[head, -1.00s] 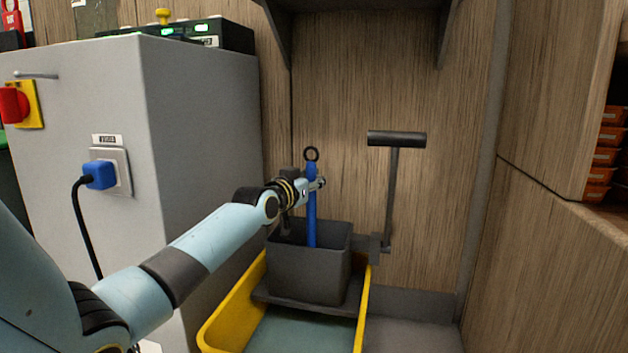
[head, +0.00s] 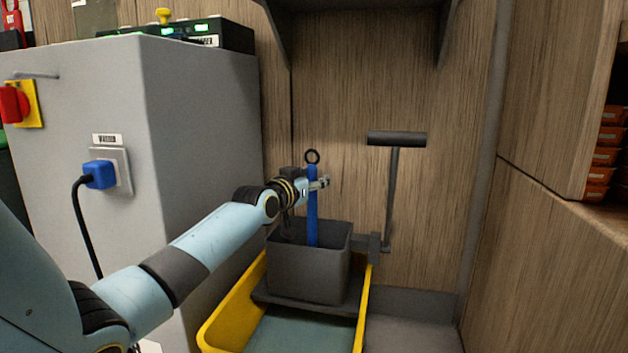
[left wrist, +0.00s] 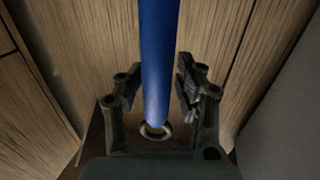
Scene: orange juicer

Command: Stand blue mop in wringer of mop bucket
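The blue mop (head: 312,222) stands upright in the dark grey wringer (head: 308,278) of the yellow mop bucket (head: 361,318). Its handle ends in a dark ring above the wringer; its lower end is hidden inside. My left gripper (head: 318,184) is at the upper part of the handle. In the left wrist view the blue handle (left wrist: 158,60) passes between the two fingers of my left gripper (left wrist: 155,92), with a gap on each side, so it is open around the handle. My right gripper is not in view.
The wringer's lever (head: 391,195) with a dark crossbar rises to the right of the mop. A grey cabinet (head: 205,150) stands at the left, with a blue plug (head: 100,174). Wood panels close in behind and at the right. A dark shelf (head: 365,5) hangs above.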

